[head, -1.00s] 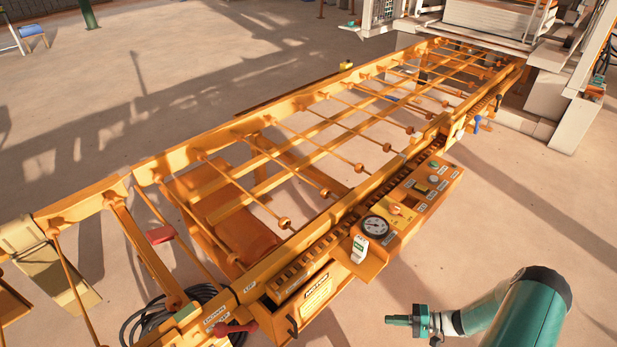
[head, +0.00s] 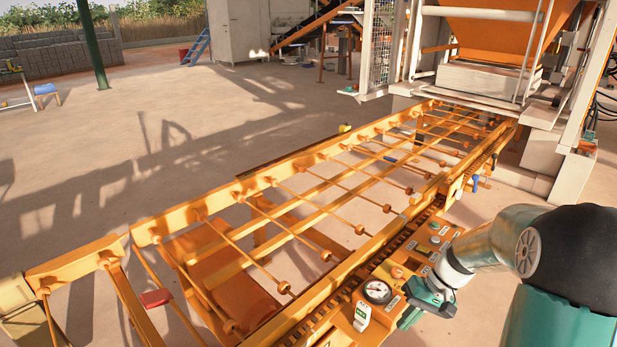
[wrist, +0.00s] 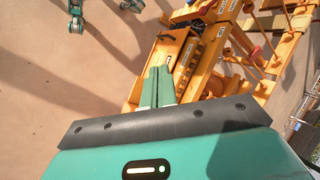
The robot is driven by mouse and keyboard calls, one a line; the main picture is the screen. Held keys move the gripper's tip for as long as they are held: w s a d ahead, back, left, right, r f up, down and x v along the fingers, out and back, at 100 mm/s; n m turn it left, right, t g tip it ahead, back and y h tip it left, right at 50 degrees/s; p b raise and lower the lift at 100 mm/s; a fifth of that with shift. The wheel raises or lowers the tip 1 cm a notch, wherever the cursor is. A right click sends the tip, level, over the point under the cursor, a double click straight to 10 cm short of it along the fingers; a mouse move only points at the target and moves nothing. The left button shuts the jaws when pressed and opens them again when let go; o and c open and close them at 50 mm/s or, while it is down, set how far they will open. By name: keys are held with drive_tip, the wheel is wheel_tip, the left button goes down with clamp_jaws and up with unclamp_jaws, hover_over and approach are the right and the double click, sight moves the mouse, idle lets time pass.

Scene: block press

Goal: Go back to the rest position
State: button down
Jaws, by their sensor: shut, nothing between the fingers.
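My gripper (head: 410,318) is at the lower right of the head view, beside the control panel (head: 385,272) on the conveyor's near side. In the wrist view its two green fingers (wrist: 157,86) are together, with nothing between them. Behind the fingers the wrist view shows the orange panel housing (wrist: 180,55). My arm, white and teal with a black joint, fills the lower right of the head view and hides part of the panel's right side. I cannot tell whether the fingertips touch the panel.
The orange roller conveyor (head: 165,223) runs from lower left to the block press (head: 490,75) at the upper right. The panel carries a round gauge (head: 377,291) and a white-green tag (head: 362,317). The concrete floor at left is open.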

drive_tip(key=s+a+r+t+h, duration=0.3)
drive_tip(key=s+r, duration=0.5)
drive_tip(key=r, duration=0.2)
drive_tip(key=s+a+r+t+h, duration=0.2)
drive_tip(key=s+a+r+t, duration=0.2)
drive_tip(key=s+r, duration=0.4)
drive_tip(key=shift+s+r+h, duration=0.25)
drive_tip(key=shift+r+h, duration=0.15)
drive_tip(key=shift+r, duration=0.55)
